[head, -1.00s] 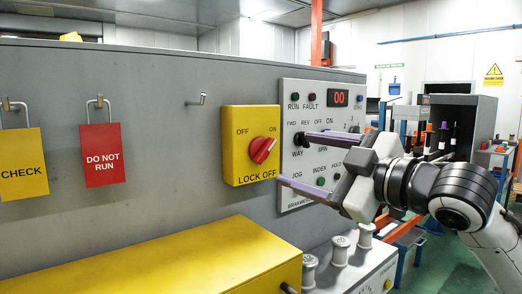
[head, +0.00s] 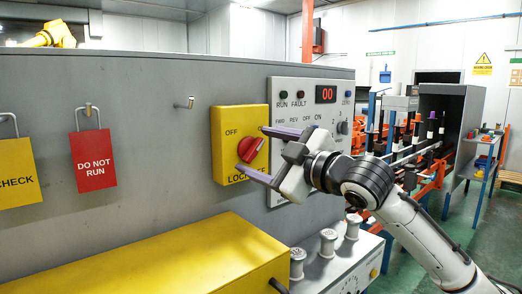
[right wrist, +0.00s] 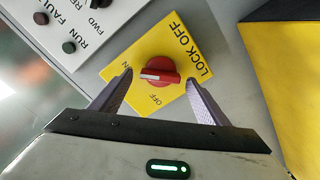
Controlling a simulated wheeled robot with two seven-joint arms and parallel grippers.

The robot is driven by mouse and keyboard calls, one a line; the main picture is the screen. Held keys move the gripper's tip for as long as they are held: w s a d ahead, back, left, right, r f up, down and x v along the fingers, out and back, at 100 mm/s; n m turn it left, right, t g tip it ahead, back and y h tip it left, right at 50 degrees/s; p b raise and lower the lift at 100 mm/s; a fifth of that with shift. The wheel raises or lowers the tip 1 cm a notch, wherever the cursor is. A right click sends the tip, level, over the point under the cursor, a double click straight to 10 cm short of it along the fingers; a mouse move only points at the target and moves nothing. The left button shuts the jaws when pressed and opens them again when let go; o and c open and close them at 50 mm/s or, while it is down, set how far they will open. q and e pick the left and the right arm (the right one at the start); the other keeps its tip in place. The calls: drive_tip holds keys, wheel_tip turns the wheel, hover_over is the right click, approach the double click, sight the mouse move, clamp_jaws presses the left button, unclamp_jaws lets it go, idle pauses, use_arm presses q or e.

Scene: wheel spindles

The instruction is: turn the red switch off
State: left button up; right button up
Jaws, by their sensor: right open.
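The red switch (head: 249,149) is a round knob on a yellow panel (head: 226,118) lettered OFF, ON and LOCK OFF. In the head view its pale mark points up and right. In the right wrist view the red switch (right wrist: 167,68) has its white mark toward the ON lettering. My right gripper (head: 251,151) is open in front of the yellow panel, its purple fingers above and below the knob. In the right wrist view my right gripper (right wrist: 159,77) has one finger either side of the knob; I cannot tell whether they touch it. My left gripper is out of view.
A grey control panel (head: 283,84) with buttons and a red display adjoins on the right. A red DO NOT RUN tag (head: 94,160) and a yellow CHECK tag (head: 17,172) hang at left. A yellow box (head: 190,262) and several spools (head: 328,243) lie below.

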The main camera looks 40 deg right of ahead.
drive_tip(key=c, duration=1)
drive_tip(key=shift+c, duration=0.2)
